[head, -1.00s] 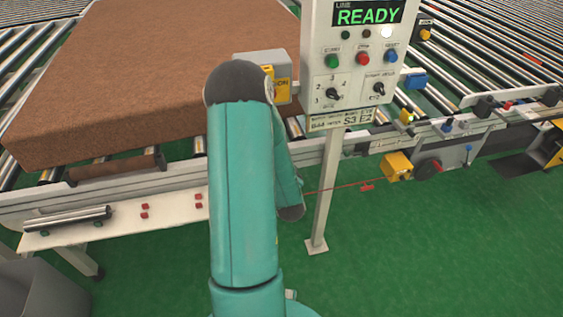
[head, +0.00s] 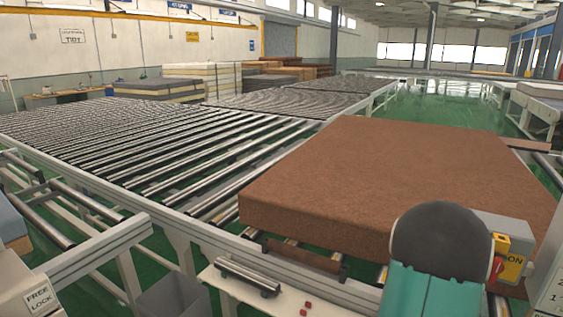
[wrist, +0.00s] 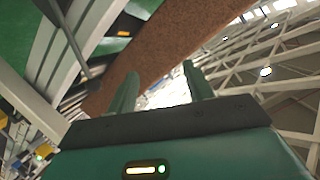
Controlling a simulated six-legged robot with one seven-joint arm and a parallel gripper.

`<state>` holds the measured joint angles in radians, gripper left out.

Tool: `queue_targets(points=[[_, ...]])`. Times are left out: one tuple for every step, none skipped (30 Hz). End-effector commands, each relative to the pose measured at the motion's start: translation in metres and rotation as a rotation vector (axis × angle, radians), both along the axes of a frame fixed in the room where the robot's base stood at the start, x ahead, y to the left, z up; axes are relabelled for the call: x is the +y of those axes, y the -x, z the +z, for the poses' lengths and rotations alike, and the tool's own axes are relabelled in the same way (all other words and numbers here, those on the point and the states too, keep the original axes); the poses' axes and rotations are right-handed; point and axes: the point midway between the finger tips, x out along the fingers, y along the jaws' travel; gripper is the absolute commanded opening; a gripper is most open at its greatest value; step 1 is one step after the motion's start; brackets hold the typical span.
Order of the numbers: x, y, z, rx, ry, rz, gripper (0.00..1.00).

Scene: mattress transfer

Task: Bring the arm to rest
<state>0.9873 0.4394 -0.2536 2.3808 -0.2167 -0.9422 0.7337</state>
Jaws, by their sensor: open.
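My gripper (wrist: 157,90) shows in the wrist view with its two green fingers apart and nothing between them. It points up toward the ceiling, with the edge of a brown mattress (wrist: 155,50) beyond it. In the head view only a teal and dark joint of my arm shows at the bottom right; the gripper is out of that view. The brown mattress (head: 400,180) lies flat on the roller conveyor, behind my arm.
A grey and yellow switch box (head: 512,255) stands right beside my arm joint. A small white shelf (head: 270,303) with a loose roller (head: 248,277) is at the conveyor's front. A grey bin (head: 173,298) stands left of it. Bare rollers (head: 150,150) stretch left.

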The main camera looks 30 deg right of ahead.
Motion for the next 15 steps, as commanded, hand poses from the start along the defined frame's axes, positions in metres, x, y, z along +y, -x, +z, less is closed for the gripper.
queue_targets(points=[[0.015,-0.028,0.017,0.027,-0.007,0.05,0.52],[0.024,-0.041,0.024,0.048,-0.018,0.076,0.52],[0.037,-0.059,0.033,0.077,-0.03,0.113,0.52],[0.048,-0.071,0.04,0.099,-0.037,0.142,0.52],[0.059,-0.082,0.046,0.122,-0.047,0.17,0.52],[0.075,-0.097,0.055,0.151,-0.058,0.209,0.52],[0.088,-0.107,0.061,0.175,-0.065,0.241,0.52],[0.102,-0.116,0.067,0.198,-0.073,0.273,0.52],[0.12,-0.128,0.076,0.228,-0.08,0.316,0.52],[0.135,-0.136,0.082,0.252,-0.087,0.349,0.52],[0.15,-0.143,0.089,0.275,-0.092,0.383,0.52],[0.171,-0.151,0.097,0.306,-0.099,0.429,0.52],[0.186,-0.156,0.103,0.33,-0.102,0.465,0.52],[0.203,-0.16,0.108,0.355,-0.105,0.502,0.52],[0.225,-0.164,0.115,0.389,-0.11,0.551,0.52]])
